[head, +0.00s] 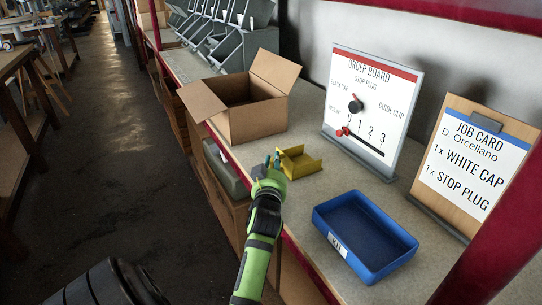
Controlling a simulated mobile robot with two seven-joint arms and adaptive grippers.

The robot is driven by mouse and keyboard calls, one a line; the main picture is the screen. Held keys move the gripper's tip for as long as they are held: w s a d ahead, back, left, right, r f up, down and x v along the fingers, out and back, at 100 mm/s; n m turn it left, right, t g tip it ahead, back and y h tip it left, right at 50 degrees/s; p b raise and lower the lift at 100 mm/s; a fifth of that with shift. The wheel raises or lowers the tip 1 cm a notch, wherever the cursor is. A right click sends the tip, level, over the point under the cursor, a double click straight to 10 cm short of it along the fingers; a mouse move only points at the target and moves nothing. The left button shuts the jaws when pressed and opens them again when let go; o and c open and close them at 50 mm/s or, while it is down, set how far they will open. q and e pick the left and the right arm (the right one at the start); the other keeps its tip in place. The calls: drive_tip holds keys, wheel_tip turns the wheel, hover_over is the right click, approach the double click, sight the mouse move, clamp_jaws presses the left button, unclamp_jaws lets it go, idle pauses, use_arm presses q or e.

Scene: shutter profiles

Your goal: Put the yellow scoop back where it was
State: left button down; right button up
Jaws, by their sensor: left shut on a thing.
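The yellow scoop (299,165) is an open-topped, angular piece at the front of the grey counter, between the cardboard box and the blue tray. My left gripper (274,163) is shut on its left end, at the counter's front edge. The gripper and wrist hide part of that end. I cannot tell whether the scoop rests on the counter or hangs just above it. My right gripper is not in view.
An open cardboard box (255,119) stands behind the scoop. A blue tray (371,262) sits nearer, to the right. The order board (350,83) and job card (480,155) stand along the back. Grey bins (240,45) line the far counter. Bare counter surrounds the scoop's right side.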

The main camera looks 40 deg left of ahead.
use_arm(q)
drive_tip(key=shift+f, duration=0.4)
drive_tip(key=c, duration=1.2)
unclamp_jaws()
drive_tip(key=shift+c, duration=0.2)
drive_tip(key=shift+o, duration=0.3)
drive_tip(key=shift+w, duration=0.15)
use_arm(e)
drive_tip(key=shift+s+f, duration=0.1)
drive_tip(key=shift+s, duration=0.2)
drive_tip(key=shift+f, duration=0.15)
use_arm(q)
drive_tip(key=shift+f+b, duration=0.2)
drive_tip(key=shift+b, duration=0.2)
drive_tip(key=v, duration=0.6)
drive_tip(key=shift+s+d+r, duration=0.1)
drive_tip(key=shift+s+r, duration=0.15)
drive_tip(key=shift+r, duration=0.15)
drive_tip(key=shift+s+d, duration=0.25)
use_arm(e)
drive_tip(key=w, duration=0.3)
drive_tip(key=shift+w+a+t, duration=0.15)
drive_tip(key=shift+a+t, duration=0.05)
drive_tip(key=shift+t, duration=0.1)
